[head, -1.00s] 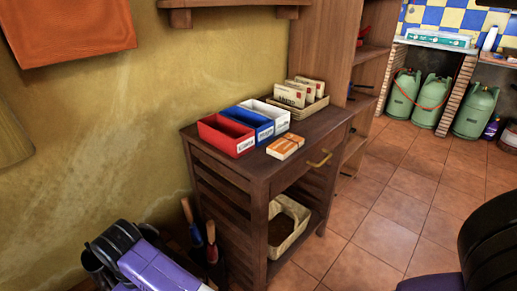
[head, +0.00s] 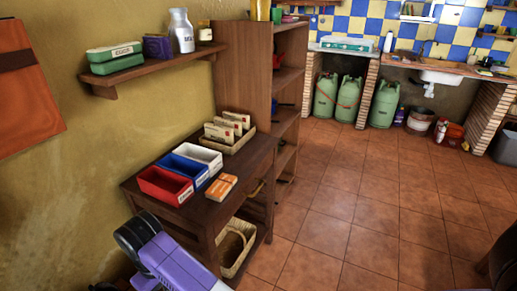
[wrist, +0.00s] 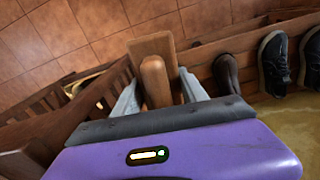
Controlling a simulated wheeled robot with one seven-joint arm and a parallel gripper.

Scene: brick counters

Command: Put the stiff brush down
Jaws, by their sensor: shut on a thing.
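My gripper (wrist: 160,92) shows in the wrist view, its two grey fingers shut on the wooden handle of the stiff brush (wrist: 154,72). The brush's flat wooden block lies beyond the fingertips; its bristles are not visible. Slatted dark wood is to the left of it, and tiled floor lies beyond. In the head view my purple and black arm is at the lower left, and the gripper and brush cannot be made out there.
A dark wooden cabinet (head: 187,217) holds red, blue and white boxes (head: 165,184), an orange box (head: 221,188) and a card basket (head: 226,142). A wall shelf (head: 150,73) is above. Shoes (wrist: 271,62) stand at right in the wrist view. Tiled floor (head: 370,215) is open at right.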

